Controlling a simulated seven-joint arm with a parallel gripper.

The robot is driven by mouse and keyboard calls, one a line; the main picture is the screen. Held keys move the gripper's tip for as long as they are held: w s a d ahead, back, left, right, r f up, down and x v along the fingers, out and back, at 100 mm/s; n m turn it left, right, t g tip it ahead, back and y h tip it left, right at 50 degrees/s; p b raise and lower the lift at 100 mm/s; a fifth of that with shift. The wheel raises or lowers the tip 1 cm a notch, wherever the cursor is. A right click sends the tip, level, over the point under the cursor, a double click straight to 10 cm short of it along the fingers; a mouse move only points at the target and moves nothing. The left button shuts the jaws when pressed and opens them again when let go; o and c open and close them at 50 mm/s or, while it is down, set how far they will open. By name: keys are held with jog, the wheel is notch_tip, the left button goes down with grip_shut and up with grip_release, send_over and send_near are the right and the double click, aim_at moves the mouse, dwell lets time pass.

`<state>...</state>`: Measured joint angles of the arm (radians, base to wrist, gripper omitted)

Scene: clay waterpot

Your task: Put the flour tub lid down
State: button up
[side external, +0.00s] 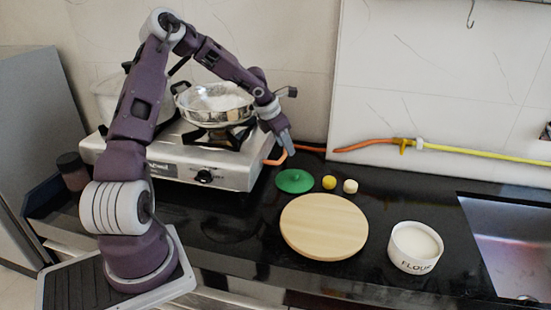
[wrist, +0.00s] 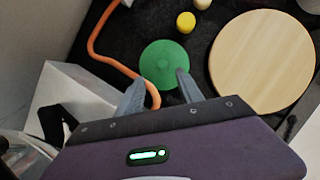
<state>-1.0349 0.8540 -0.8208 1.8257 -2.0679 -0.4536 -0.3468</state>
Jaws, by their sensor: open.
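The green lid (side external: 295,181) lies on the dark countertop, just behind the wooden board. The flour tub (side external: 415,247), white and marked FLOUR, stands uncovered at the right with white flour inside. My gripper (side external: 287,150) is above and a little behind the lid, pointing down, apart from it. In the wrist view its two fingers (wrist: 158,85) are spread and empty, with the lid beyond their tips.
A round wooden board (side external: 324,227) lies in front of the lid. A yellow piece (side external: 329,182) and a cream piece (side external: 350,186) stand right of the lid. A stove (side external: 190,160) with a metal pan, an orange hose (side external: 277,160) and a sink (side external: 515,240) are around.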

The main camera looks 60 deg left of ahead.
jog(key=w+d+r+m+t+y, duration=0.1)
jog(key=w+d+r+m+t, duration=0.2)
jog(key=r, duration=0.4)
jog(key=w+d+r+m, duration=0.3)
jog(key=d+r+m, duration=0.2)
jog(key=r, duration=0.1)
jog(key=s+d+r+m+t+h, duration=0.1)
jog(key=s+d+r+m, duration=0.2)
jog(key=d+r+m, duration=0.45)
jog(key=s+d+r+m+t+h, duration=0.1)
jog(key=s+d+r+m+h, duration=0.3)
jog(key=d, duration=0.7)
jog(key=s+d+m+g+y, duration=0.1)
jog(key=s+d+m, duration=0.25)
jog(key=s, duration=0.25)
jog(key=s+d+f+m+g, duration=0.1)
jog(key=s+d+m, duration=0.1)
jog(key=s+m, duration=0.3)
jog(key=s+d+m+y, duration=0.1)
jog(key=s+d+m, duration=0.15)
jog(key=s, duration=0.35)
jog(key=s+a+f+m+g+y, duration=0.1)
jog(key=s+a+f+m, duration=0.1)
jog(key=s, duration=0.4)
jog(key=s+a+f+m+g, duration=0.1)
jog(key=s+a+f+m, duration=0.1)
jog(key=s, duration=0.5)
jog(key=shift+s+a+f+m+y, duration=0.15)
jog(key=shift+a+f+m+y, duration=0.3)
jog(key=shift+a, duration=0.15)
